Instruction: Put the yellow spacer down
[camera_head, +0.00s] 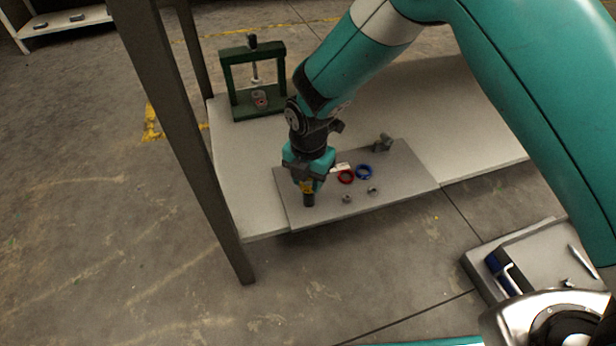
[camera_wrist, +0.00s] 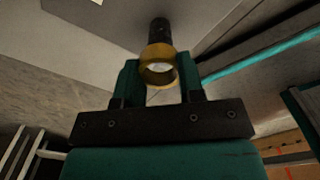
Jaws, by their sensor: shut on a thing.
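The yellow spacer (camera_wrist: 159,67) is a short ring, held between the two fingers of my gripper (camera_wrist: 160,88) in the wrist view. A dark cylinder (camera_wrist: 159,32) shows just beyond the ring; I cannot tell whether they touch. In the head view, my gripper (camera_head: 308,186) points down over the left part of a grey plate (camera_head: 408,172). A bit of the yellow spacer (camera_head: 306,187) shows at the fingertips, with the dark cylinder (camera_head: 309,200) right below it. The fingers hide most of the spacer there.
A red ring (camera_head: 346,177), a blue ring (camera_head: 364,172), a small white label (camera_head: 341,167) and several small grey parts lie on the plate. A green press frame (camera_head: 233,97) stands at the back left of the white table (camera_head: 236,190). A dark post (camera_head: 184,130) rises at the table's left.

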